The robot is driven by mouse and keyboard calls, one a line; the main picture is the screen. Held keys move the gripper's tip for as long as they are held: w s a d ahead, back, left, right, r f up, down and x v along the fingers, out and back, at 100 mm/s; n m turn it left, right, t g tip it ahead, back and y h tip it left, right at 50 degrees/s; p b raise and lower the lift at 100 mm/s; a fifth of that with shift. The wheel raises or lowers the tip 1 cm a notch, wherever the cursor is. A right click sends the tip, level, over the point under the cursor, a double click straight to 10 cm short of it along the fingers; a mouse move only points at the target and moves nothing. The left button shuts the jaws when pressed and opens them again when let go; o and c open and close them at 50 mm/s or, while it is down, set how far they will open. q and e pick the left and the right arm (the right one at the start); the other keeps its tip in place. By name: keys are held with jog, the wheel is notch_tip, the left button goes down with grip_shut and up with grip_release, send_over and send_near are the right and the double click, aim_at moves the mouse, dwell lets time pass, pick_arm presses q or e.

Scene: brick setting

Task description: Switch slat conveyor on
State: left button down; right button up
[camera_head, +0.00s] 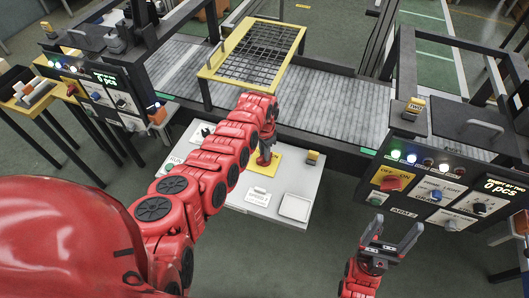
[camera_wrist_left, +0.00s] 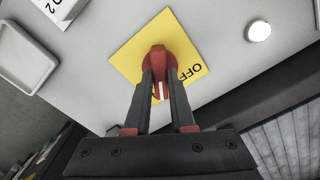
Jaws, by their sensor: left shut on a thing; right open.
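The slat conveyor (camera_head: 340,100) runs across the upper middle of the head view, its grey slats bare in front. A white control box (camera_head: 235,195) stands in front of it. On the box is a yellow plate (camera_head: 272,168), also in the left wrist view (camera_wrist_left: 130,58), with the word OFF visible and a red rotary knob (camera_wrist_left: 158,58) at its middle. My left gripper (camera_head: 265,155) is over the plate, its two fingers (camera_wrist_left: 159,75) shut on the knob and partly covering plate and knob. My right gripper (camera_head: 384,240) is open and empty, low at right.
A right-hand control panel (camera_head: 432,188) has a red switch, lit lamps and a counter reading 0 pcs. A similar panel (camera_head: 105,90) stands at left. A yellow-framed mesh (camera_head: 255,52) sits above the conveyor. A white square tray (camera_head: 296,207) is on the box.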

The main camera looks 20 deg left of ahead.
pick_arm(q)
jog(key=shift+m, duration=1.1)
jog(key=c, duration=0.8)
grip_release()
jog(key=shift+o, duration=0.2)
jog(key=shift+r, duration=0.55)
notch_tip(320, 180, up, 16)
jog(key=b, duration=0.2)
jog(key=shift+r+b, duration=0.15)
jog(key=shift+b, duration=0.15)
